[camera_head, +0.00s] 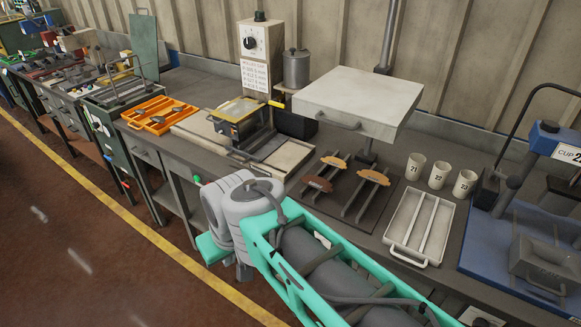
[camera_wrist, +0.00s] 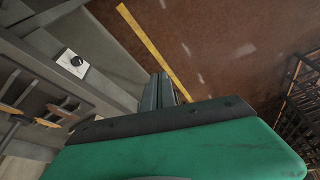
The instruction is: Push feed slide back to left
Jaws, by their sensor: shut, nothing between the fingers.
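A dark box-shaped slide with a yellow-rimmed top (camera_head: 240,108), which looks like the feed slide, sits on a pale flat bed (camera_head: 195,131) below the dial unit (camera_head: 254,42). Bare bed shows on its left; dark rails run on its right. A small yellow bar (camera_head: 277,103) sticks out at its right. My gripper is shut and empty in the wrist view (camera_wrist: 165,80), pointing over the floor beside the bench. In the head view my arm hangs in front of the bench, apart from the slide, and hides the fingertips.
An orange tray (camera_head: 158,113) stands left of the bed. Right of it are a pale overhanging box (camera_head: 359,98), brake shoes on a dark plate (camera_head: 345,187), several cups (camera_head: 438,175) and a white tray (camera_head: 418,225). The floor (camera_head: 80,235) in front is clear.

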